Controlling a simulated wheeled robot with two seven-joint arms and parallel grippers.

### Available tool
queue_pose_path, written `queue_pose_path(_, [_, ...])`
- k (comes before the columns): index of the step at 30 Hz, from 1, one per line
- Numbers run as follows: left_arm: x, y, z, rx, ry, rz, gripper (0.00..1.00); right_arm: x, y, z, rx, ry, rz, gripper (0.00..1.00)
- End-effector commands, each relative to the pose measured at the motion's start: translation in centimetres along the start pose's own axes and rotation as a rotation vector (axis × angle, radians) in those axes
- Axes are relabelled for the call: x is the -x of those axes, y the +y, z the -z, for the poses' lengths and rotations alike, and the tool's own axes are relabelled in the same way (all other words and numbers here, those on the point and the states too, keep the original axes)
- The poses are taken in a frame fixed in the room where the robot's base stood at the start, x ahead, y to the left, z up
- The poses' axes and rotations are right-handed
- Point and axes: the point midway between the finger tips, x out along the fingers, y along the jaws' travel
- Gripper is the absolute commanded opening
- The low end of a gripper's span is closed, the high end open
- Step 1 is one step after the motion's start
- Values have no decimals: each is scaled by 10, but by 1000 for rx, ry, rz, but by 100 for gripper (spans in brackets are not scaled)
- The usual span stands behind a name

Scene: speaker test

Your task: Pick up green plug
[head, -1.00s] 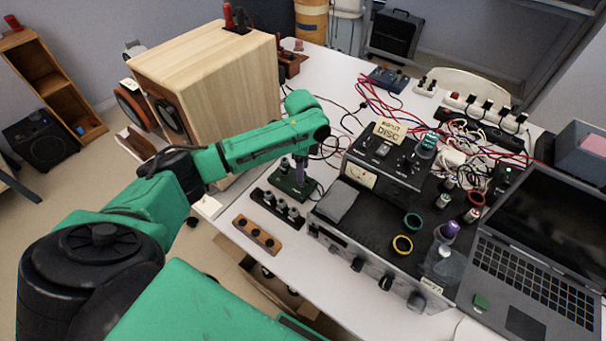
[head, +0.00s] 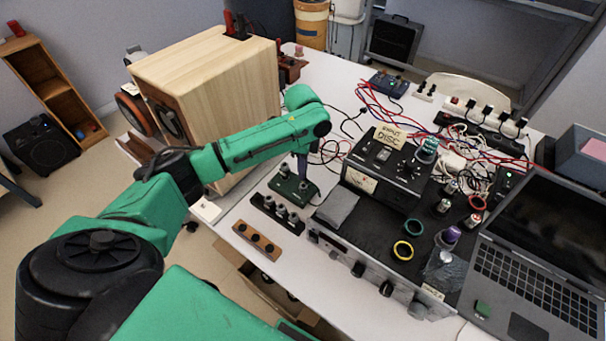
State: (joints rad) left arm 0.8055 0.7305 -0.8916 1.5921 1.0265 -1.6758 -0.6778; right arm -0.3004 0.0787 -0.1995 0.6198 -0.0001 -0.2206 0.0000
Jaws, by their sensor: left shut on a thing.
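My left arm comes in from the left, and my left gripper (head: 302,166) points down just above a small green base (head: 293,190) on the white table. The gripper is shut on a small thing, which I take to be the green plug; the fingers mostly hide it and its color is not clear. Grey metal posts (head: 285,170) stand on the green base. My right gripper is not in view.
A black strip with several metal posts (head: 277,214) and a brown strip (head: 257,241) lie nearer the front edge. A wooden speaker box (head: 215,90) stands left. A black amplifier (head: 378,235) and laptop (head: 540,255) crowd the right.

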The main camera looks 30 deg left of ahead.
Motion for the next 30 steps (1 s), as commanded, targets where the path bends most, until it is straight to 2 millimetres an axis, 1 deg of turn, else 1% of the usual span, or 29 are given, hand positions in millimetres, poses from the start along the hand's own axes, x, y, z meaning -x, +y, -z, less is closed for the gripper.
queue_pose_path(12, [118,-1,1,-1,3,5,0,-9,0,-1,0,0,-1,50])
queue_pose_path(13, [128,-1,0,0,2,6,0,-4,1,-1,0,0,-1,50])
queue_pose_path(15, [144,-1,0,-1,1,4,0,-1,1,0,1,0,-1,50])
queue_pose_path(17, [155,-1,0,-1,0,4,0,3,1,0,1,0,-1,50])
queue_pose_path(19, [163,-1,0,0,0,3,0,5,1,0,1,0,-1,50])
queue_pose_path(22, [169,0,0,-1,0,0,0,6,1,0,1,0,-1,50])
queue_pose_path(30, [169,0,0,-1,1,-1,0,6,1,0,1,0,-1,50])
